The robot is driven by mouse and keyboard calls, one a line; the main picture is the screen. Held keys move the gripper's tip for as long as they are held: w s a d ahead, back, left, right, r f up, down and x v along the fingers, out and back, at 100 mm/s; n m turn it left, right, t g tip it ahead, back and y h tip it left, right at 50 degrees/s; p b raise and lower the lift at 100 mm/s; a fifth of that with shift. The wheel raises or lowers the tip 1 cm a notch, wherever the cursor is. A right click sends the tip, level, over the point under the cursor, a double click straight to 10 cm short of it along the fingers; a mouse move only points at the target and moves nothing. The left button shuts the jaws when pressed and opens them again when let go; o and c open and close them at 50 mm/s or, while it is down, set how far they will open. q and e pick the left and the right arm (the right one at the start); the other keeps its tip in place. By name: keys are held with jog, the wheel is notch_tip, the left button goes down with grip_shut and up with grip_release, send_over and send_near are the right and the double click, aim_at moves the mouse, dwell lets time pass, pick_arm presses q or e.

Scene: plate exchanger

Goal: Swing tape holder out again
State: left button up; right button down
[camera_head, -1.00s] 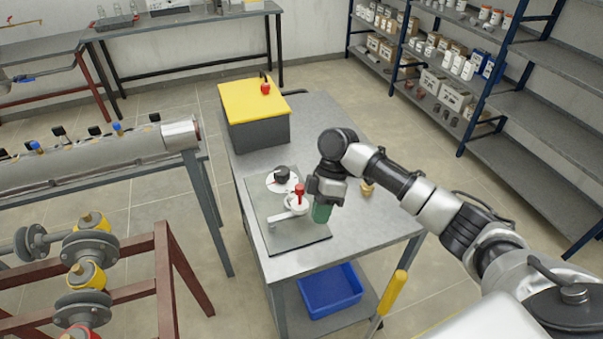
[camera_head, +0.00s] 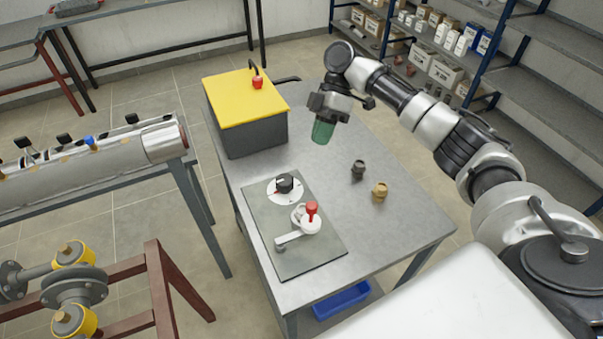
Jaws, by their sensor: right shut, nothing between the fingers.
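A grey plate (camera_head: 322,241) lies on the metal table. It carries a white swing arm (camera_head: 290,238) with a red knob (camera_head: 311,208) on its round end; I take this to be the tape holder. The arm points to the lower left, across the plate. Behind it on the same plate is a white dial with a black knob (camera_head: 284,183). My right gripper (camera_head: 323,132), with a green tip, is shut and empty. It hangs above the table's far part, behind and to the right of the plate, clear of the knobs. My left gripper is not in view.
A grey box with a yellow lid (camera_head: 240,97) and a red knob stands at the table's far left. A dark fitting (camera_head: 358,168) and a brass fitting (camera_head: 380,191) stand right of the plate. A blue bin (camera_head: 342,300) is under the table. The table's right front is clear.

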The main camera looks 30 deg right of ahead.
pick_arm(q)
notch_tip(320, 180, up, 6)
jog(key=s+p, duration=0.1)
jog(key=p, duration=0.5)
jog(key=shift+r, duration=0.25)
pick_arm(e)
jog(key=s+a+f, duration=0.6)
jog(key=s+f, duration=0.1)
jog(key=shift+s+f, duration=0.25)
jog(key=shift+s, duration=0.05)
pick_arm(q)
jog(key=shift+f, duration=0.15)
pick_arm(e)
jog(key=shift+w+a+f, duration=0.1)
jog(key=shift+w, duration=0.05)
